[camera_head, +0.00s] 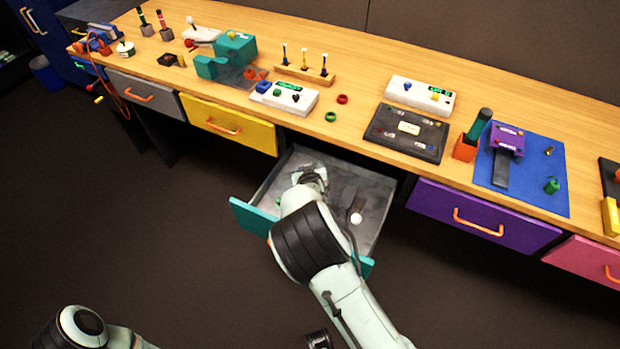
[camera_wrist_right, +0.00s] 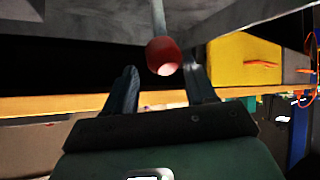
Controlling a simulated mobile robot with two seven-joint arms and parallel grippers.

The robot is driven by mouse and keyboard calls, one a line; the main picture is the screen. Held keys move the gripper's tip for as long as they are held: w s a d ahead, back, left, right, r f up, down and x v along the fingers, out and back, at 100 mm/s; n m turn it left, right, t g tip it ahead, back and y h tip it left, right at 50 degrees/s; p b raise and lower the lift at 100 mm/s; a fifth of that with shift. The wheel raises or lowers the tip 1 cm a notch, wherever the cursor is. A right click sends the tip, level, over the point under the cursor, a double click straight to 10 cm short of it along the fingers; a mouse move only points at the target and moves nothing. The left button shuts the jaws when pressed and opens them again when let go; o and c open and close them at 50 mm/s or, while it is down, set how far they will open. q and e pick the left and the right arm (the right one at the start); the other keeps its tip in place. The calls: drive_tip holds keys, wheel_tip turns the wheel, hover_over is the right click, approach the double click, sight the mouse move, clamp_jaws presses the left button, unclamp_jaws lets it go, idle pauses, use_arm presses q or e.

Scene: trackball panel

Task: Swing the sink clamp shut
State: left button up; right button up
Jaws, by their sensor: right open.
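In the right wrist view a red ball knob (camera_wrist_right: 163,55) sits on the end of a thin grey rod. The knob is framed between the fingertips of my right gripper (camera_wrist_right: 162,76), which is open, with a gap on each side. I cannot tell how deep between the fingers it lies. In the head view my right gripper (camera_head: 313,178) reaches into the open teal-fronted drawer (camera_head: 262,219). My arm covers much of the drawer's inside, so the clamp's body and the knob are not clear there. My left gripper is out of view; only part of that arm shows at bottom left.
A white round part (camera_head: 356,218) and a dark strip lie in the drawer's right half. The wooden bench (camera_head: 360,95) above holds a black panel (camera_head: 408,132), a white button box (camera_head: 285,97) and a teal device (camera_head: 235,47). Yellow (camera_head: 235,129) and purple (camera_head: 480,215) drawers flank it, shut.

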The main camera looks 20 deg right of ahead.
wheel_tip(320, 180, up, 15)
drive_tip(key=p, duration=0.2)
drive_tip(key=shift+f+p, duration=0.15)
drive_tip(key=shift+p, duration=0.15)
